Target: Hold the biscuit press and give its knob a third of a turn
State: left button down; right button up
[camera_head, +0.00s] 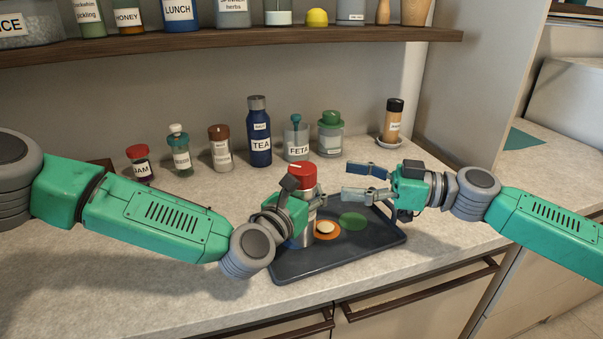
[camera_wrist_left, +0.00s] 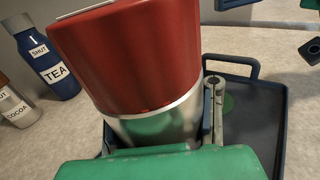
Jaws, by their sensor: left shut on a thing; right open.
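The biscuit press has a silver body and a red knob (camera_head: 302,177) with a pale mark on top. It stands over the left part of a dark tray (camera_head: 385,239). My left gripper (camera_head: 303,205) is shut around the body, just below the knob. In the left wrist view the red knob (camera_wrist_left: 125,55) fills the middle, with the silver body (camera_wrist_left: 160,128) between my fingers. My right gripper (camera_head: 356,182) is open and empty, to the right of the knob and apart from it. My left gripper hides part of the press body.
On the tray lie an orange disc with a pale biscuit (camera_head: 325,228) and a green disc (camera_head: 353,221). Behind stand several jars, a blue TEA bottle (camera_head: 259,131) and a FETA jar (camera_head: 297,141). A wooden shelf (camera_head: 250,36) hangs above. The counter's left front is clear.

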aim_at(302, 173)
jog(key=x, duration=0.9)
jog(key=shift+w+a, duration=0.1)
jog(key=shift+a, duration=0.3)
jog(key=shift+c, duration=0.5)
jog(key=shift+d, duration=0.1)
jog(key=c, duration=1.1)
